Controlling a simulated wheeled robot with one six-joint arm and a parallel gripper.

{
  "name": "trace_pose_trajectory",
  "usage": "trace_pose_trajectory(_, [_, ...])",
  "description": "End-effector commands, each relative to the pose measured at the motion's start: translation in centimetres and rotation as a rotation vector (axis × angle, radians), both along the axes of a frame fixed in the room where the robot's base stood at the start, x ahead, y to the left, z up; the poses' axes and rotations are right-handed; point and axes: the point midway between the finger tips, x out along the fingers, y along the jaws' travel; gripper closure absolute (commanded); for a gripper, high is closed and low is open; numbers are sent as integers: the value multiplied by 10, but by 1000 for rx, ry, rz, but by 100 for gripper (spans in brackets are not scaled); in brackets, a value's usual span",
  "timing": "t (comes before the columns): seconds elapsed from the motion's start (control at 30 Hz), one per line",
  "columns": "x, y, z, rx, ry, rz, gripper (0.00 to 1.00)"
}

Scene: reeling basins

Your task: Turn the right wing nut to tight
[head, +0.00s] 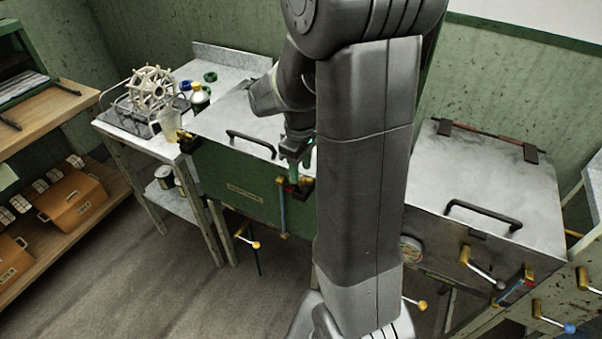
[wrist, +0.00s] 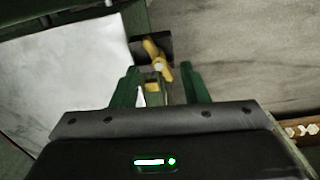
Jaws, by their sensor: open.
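The right wing nut (wrist: 158,62) is yellow and shows in the wrist view on a dark bracket (wrist: 148,46). It stands at a slant, just beyond and between the fingertips of my gripper (wrist: 163,78). My gripper is open, with its two green fingers apart on either side of the nut. I cannot tell whether either finger touches it. In the head view my gripper (head: 291,172) is at the right front corner of the green basin (head: 237,187). The nut is hidden there by my gripper and arm. A left wing nut (head: 183,134) shows at the basin's left corner.
A grey lid with a black handle (head: 251,143) covers the green basin. A second lidded basin (head: 490,190) with yellow-knobbed levers stands to the right. A side table (head: 120,125) holds a white wheel-like frame (head: 152,88) and small bottles. Floor is open at front left.

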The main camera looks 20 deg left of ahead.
Motion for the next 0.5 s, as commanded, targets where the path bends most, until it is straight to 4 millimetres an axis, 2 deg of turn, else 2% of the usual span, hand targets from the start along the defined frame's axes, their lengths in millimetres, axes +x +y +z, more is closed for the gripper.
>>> trace_pose_trajectory(0.03, [0, 0, -8, -3, 2, 0, 60])
trace_pose_trajectory(0.2, [0, 0, -24, -1, 1, -1, 60])
trace_pose_trajectory(0.5, [0, 0, -30, 0, 0, -1, 60])
